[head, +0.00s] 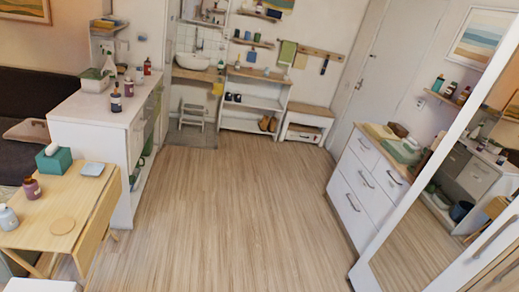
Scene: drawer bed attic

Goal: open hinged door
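A tall white door (385,65) stands shut in the right-hand wall towards the back, with a small dark handle on its left side. A white-framed mirror door (440,200) fills the right edge and runs out of view. It has a long bar handle (496,236) low at the right and looks shut. I cannot tell which of these the task means. My gripper is not clearly visible in the head view.
Wooden floor (235,200) is clear through the middle. A white drawer chest (358,190) stands right, between the doors. A white counter (95,108) and a wooden table (85,215) with bottles stand left. A low bench (305,122) and shelf unit (254,92) stand at the back.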

